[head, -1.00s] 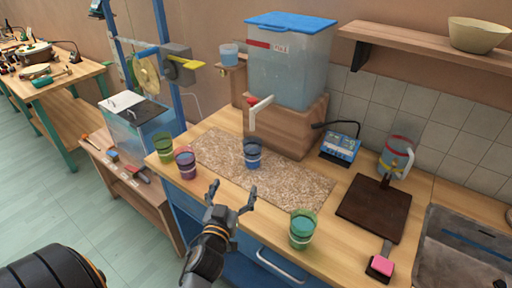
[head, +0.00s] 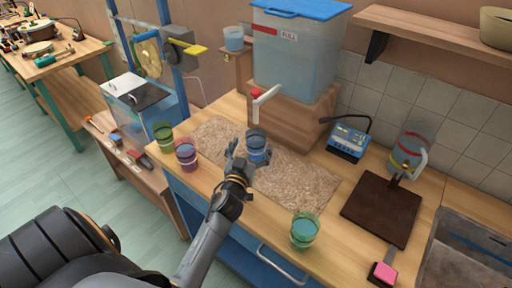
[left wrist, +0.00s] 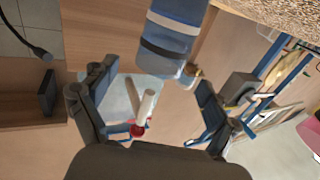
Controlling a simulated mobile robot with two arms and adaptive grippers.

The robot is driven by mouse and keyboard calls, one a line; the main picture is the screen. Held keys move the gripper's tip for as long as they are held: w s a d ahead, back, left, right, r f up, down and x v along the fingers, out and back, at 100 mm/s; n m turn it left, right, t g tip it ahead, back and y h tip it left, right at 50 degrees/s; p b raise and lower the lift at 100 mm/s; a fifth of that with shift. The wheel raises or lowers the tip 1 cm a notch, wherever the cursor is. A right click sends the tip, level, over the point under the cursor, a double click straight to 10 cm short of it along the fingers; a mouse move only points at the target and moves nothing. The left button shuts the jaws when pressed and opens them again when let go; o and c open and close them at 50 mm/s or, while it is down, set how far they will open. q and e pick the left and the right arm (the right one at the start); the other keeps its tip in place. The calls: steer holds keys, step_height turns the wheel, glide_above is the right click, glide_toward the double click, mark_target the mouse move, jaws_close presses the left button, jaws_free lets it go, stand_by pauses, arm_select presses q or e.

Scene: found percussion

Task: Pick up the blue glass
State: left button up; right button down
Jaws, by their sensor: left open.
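The blue glass (head: 257,143) stands on the speckled mat (head: 310,182) on the wooden counter, below the tap of the water container. My left gripper (head: 250,154) is open at the near side of the glass, its fingers spread to either side and partly covering it. In the left wrist view the blue glass (left wrist: 172,30), with a dark band, appears upside down at the top, near the gap of my open left gripper (left wrist: 154,80). I cannot tell whether the fingers touch it. My right gripper is not in view.
A purple glass (head: 187,155) and a green glass (head: 163,137) stand left of the mat. Another green glass (head: 305,229) stands near the front edge. The water container (head: 296,50) on its wooden block is behind; a dark board (head: 381,210) lies right.

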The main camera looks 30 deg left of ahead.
mark_target(258, 130)
arm_select(q)
steer(key=x, duration=0.5)
steer(key=shift+w+a+p, duration=0.1)
steer(key=shift+w+p, duration=0.05)
steer(key=shift+p, duration=0.15)
steer(key=shift+r, duration=0.1)
steer(key=c, duration=1.8)
jaws_close()
steer(key=shift+r, duration=0.15)
